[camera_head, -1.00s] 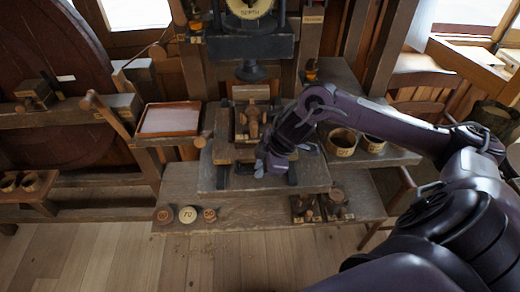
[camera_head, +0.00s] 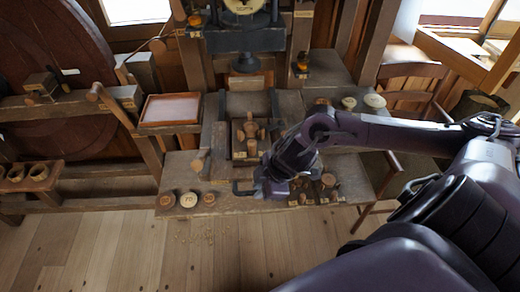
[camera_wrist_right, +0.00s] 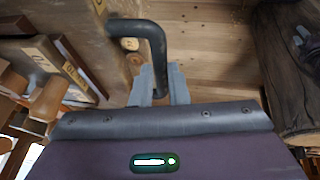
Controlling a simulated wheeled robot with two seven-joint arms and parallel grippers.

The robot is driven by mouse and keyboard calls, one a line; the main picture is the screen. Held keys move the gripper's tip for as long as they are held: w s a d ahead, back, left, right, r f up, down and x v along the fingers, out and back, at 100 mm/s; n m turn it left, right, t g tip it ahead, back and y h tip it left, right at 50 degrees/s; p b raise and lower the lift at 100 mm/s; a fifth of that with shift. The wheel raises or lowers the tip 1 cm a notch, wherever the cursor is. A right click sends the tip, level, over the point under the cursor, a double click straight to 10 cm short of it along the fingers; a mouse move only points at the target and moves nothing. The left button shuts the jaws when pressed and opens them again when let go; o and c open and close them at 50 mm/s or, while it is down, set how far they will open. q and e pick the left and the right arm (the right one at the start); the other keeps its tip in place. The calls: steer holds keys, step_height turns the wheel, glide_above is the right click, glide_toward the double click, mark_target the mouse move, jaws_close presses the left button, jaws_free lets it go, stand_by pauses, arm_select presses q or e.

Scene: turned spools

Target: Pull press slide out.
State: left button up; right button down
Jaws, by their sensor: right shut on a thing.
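The press (camera_head: 246,38) stands at the back, its dark ram (camera_head: 247,62) pointing down. The wooden press slide (camera_head: 218,150) sticks out toward me in front of the ram. It carries a wooden block with turned pieces (camera_head: 250,130). My right gripper (camera_head: 262,186) is at the slide's front edge, shut on the black bar handle (camera_head: 240,188). In the right wrist view the two grey fingers (camera_wrist_right: 160,88) close around the end of the bent black handle (camera_wrist_right: 152,38). The arm hides part of the slide's right side. My left gripper is not in view.
Round numbered discs (camera_head: 188,199) lie on the bench front, left of the handle. Small trays of wooden pieces (camera_head: 318,188) sit to the right, close to my gripper. A shallow tray (camera_head: 170,110) stands left. Bare floor (camera_head: 130,245) lies in front.

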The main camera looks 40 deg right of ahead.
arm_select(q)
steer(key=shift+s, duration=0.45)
arm_select(e)
steer(key=c, duration=1.4)
jaws_free()
steer(key=shift+w+d, duration=0.1)
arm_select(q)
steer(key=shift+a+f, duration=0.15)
arm_select(e)
steer(key=v, duration=0.8)
